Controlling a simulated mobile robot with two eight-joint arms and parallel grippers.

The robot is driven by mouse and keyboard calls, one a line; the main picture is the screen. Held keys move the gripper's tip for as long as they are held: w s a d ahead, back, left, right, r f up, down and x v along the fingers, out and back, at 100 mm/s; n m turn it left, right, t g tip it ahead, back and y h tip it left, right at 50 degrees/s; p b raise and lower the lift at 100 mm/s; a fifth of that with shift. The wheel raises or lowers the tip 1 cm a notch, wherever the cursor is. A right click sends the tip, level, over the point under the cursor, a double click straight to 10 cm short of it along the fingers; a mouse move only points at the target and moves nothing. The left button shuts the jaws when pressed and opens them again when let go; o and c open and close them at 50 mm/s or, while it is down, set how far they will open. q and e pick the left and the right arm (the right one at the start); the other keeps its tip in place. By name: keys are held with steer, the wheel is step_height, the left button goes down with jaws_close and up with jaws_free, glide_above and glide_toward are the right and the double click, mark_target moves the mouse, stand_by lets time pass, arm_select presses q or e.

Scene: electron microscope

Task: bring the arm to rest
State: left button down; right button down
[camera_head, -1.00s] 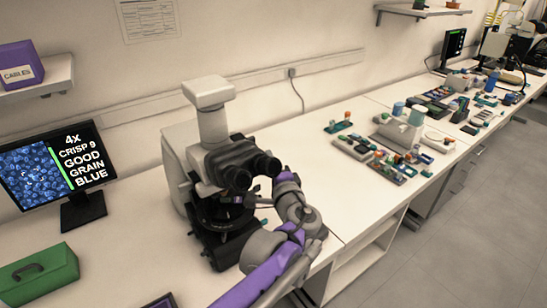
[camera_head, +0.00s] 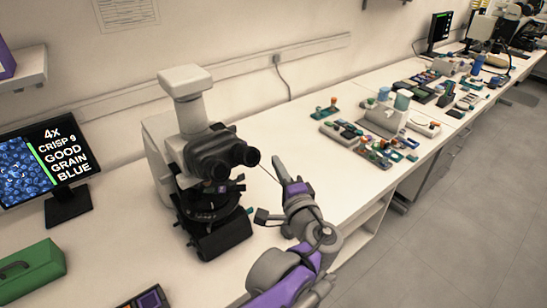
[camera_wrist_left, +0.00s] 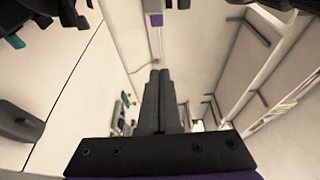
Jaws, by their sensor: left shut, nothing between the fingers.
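My left arm comes in from the bottom of the head view. Its gripper (camera_head: 281,168) points up and away, above the bench just right of the microscope (camera_head: 203,150). The two dark fingers lie together with nothing between them; they also show in the left wrist view (camera_wrist_left: 160,80). The gripper looks apart from the microscope's eyepieces and stage. My right gripper is in neither view.
A monitor (camera_head: 43,163) reading "4X CRISP 9 GOOD GRAIN BLUE" and a green box (camera_head: 32,272) stand left of the microscope. Trays with several small parts (camera_head: 370,143) lie to the right. The bench (camera_head: 325,190) beside the gripper is mostly clear.

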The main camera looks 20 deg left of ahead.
arm_select(q)
steer(key=shift+s, duration=0.2)
steer(key=shift+a, duration=0.1)
steer(key=s+a+f+n+g+h+p, duration=0.25)
steer(key=s+a+f+n+g, duration=0.35)
steer(key=s+a+f, duration=0.4)
steer(key=s+d+f+n+g+h+p, duration=0.1)
steer(key=s+d+f+n+h+p, duration=0.1)
steer(key=s, duration=0.5)
steer(key=s+d+f+n+g+h+p, duration=0.2)
steer(key=s+d+f+n+h, duration=0.1)
steer(key=s+h, duration=0.2)
steer(key=shift+s+d+f+g, duration=0.15)
steer(key=shift+s+f+g, duration=0.2)
steer(key=shift+s, duration=0.6)
